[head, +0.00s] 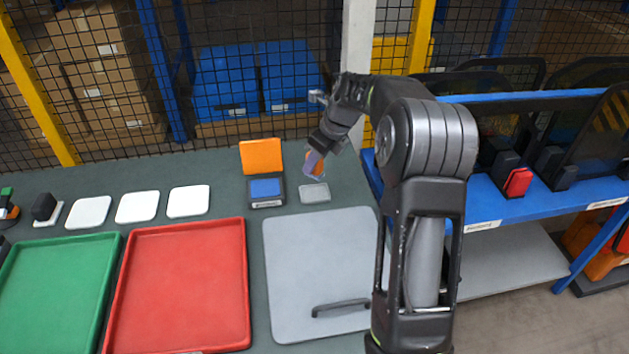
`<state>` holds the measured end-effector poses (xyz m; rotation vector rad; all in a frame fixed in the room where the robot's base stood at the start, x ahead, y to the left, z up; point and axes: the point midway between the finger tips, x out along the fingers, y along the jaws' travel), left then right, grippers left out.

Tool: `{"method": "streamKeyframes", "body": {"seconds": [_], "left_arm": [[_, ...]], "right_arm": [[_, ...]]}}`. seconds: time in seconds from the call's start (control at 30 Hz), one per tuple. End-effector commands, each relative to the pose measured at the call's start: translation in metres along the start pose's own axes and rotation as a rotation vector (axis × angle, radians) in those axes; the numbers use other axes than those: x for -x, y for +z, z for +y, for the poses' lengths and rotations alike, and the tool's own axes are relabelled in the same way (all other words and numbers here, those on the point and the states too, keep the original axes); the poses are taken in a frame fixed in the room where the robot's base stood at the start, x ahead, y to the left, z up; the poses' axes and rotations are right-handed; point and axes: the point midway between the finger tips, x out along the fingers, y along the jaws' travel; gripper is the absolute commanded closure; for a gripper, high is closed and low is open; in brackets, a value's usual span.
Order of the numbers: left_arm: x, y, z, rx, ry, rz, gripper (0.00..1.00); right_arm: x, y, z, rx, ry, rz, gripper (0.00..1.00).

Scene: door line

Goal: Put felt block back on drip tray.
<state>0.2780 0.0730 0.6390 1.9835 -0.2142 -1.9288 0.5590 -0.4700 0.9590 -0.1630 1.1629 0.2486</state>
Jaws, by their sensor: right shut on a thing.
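My right gripper (315,152) is at the back of the bench, pointing down. It is shut on a small purple-grey block, which I take for the felt block (311,162). The block is held tilted, just above and behind a small light grey tray (314,194), probably the drip tray. The block looks apart from this tray, though the exact gap is hard to tell. The tray looks empty. Something orange (318,169) shows behind the block, partly hidden by it and the gripper. My left gripper is not in view.
A black device with a blue top (266,188) and an orange panel (261,156) stand just left. Red (178,286) and green (55,291) trays, white pads (188,201) and a grey board (318,261) with a black handle lie on the bench. A blue rack (535,187) stands right.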

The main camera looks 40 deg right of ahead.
Motion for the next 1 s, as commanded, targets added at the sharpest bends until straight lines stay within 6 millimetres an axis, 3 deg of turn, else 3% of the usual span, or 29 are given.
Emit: {"method": "streamKeyframes", "body": {"seconds": [0.37,0.7,1.0], "left_arm": [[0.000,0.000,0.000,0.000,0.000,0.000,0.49],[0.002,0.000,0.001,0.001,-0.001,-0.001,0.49],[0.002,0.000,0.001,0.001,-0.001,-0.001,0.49]], "right_arm": [[-0.007,-0.003,0.000,0.001,-0.001,-0.001,1.00],[-0.048,-0.021,0.000,-0.001,0.001,0.000,1.00],[-0.052,-0.022,0.000,0.001,0.000,-0.002,1.00]]}}
